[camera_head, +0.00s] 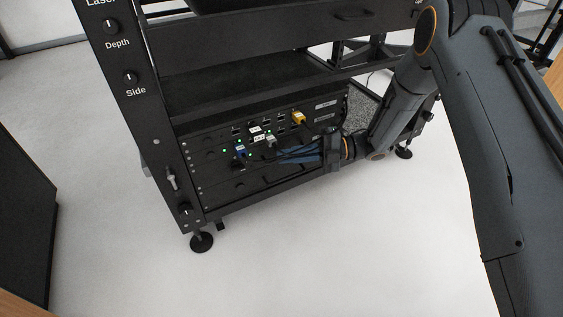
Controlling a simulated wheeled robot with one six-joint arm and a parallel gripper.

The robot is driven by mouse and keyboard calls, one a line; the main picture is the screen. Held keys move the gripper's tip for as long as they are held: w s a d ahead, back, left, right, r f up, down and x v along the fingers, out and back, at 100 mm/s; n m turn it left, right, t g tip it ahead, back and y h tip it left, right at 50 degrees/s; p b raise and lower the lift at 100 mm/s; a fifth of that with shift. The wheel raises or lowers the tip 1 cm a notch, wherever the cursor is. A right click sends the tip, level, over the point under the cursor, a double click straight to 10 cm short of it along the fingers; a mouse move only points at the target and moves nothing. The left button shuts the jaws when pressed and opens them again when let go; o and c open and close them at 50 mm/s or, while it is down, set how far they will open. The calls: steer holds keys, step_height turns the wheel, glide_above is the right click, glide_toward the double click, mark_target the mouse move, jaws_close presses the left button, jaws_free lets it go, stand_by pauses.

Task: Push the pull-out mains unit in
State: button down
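The black rack's lower bay holds dark front panels. The lowest panel (236,186) has small round fittings and looks like the pull-out mains unit, but I cannot tell for sure. I cannot tell whether it stands out from the rack or sits flush. My gripper (282,156) comes in from the right, with its bluish fingers pointing left in front of the panels. The fingers are close to the panel fronts; whether they touch is unclear. The small size hides whether the fingers are apart or together. My wrist and fingers cover the right part of the lower panels.
Above is a panel with ports and plugs: a yellow plug (298,118), a white plug (271,141) and a blue plug (240,149). Knobs marked Depth (110,27) and Side (129,77) sit on the left post. A dark cabinet (22,215) stands left. Floor in front is clear.

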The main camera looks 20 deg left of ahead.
steer(key=shift+w+a, duration=0.1)
steer(key=shift+w, duration=0.1)
steer(key=c, duration=1.9)
jaws_free()
steer(key=shift+a, duration=0.1)
steer(key=p+v, duration=0.2)
steer(key=v, duration=0.6)
steer(key=shift+p, duration=0.35)
steer(key=shift+s, duration=0.15)
